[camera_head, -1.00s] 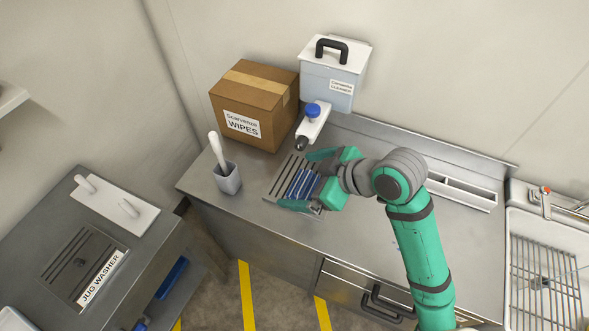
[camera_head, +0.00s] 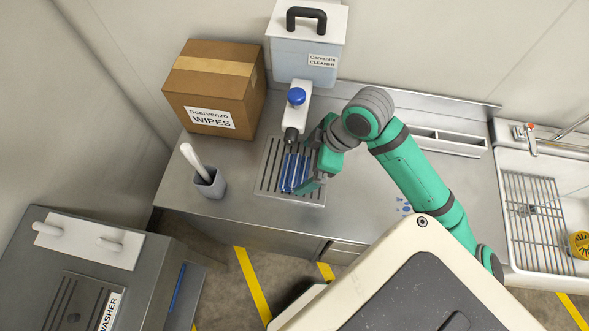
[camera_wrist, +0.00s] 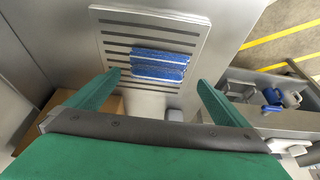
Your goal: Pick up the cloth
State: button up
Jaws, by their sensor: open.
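The cloth (camera_head: 295,172) is blue with pale stripes and lies on the slotted metal drain plate (camera_head: 266,187) set in the steel counter. In the wrist view the cloth (camera_wrist: 158,66) lies ahead of my fingertips, near the middle of the slotted plate (camera_wrist: 115,22). My gripper (camera_head: 312,160) is over the right side of the plate in the head view, and its fingers partly cover the cloth's right side. In the wrist view my gripper (camera_wrist: 158,78) is open, with one green finger toward each side of the cloth and nothing between them.
A dispenser with a blue cap (camera_head: 296,97) stands just behind the plate. A grey cup with a white-handled tool (camera_head: 208,183) is to the left. A cardboard box (camera_head: 215,85) and a cleaner container (camera_head: 306,45) stand behind. A sink (camera_head: 535,205) is at right.

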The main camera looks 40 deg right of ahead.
aim_at(299, 171)
jog(key=shift+d+x, duration=0.1)
jog(key=shift+x, duration=1.25)
jog(key=shift+d+x, duration=0.15)
jog(key=shift+x, duration=1.2)
jog(key=c, duration=0.9)
